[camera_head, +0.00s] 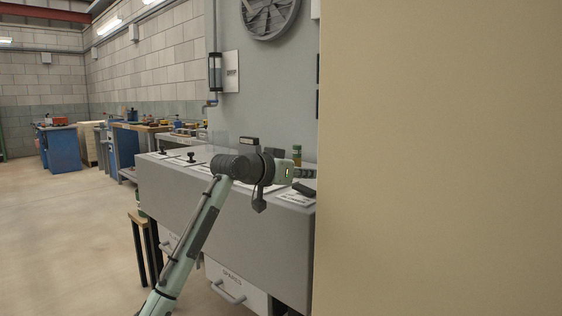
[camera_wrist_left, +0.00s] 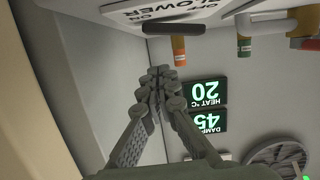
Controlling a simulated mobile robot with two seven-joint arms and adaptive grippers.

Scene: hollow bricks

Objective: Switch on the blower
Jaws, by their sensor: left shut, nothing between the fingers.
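In the wrist view a white label plate (camera_wrist_left: 155,10) reads BLOWER with ON and OFF, upside down. A dark bar-shaped handle (camera_wrist_left: 174,29) lies across its edge. What seems to be the same handle (camera_head: 304,189) shows in the head view, on the right end of the grey console, beside the beige panel. My left gripper (camera_wrist_left: 160,78) is shut and empty, its fingertips apart from the handle in the picture. In the head view the left gripper (camera_head: 304,173) is small, just above the handle. The handle's exact setting is hard to tell. My right gripper is not in view.
A beige panel (camera_head: 440,160) fills the right side of the head view, close to the gripper. The grey console (camera_head: 230,230) carries more labelled controls. Lit displays (camera_wrist_left: 207,91) read HEAT 20 and DAMP 45. Open floor (camera_head: 60,230) lies left.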

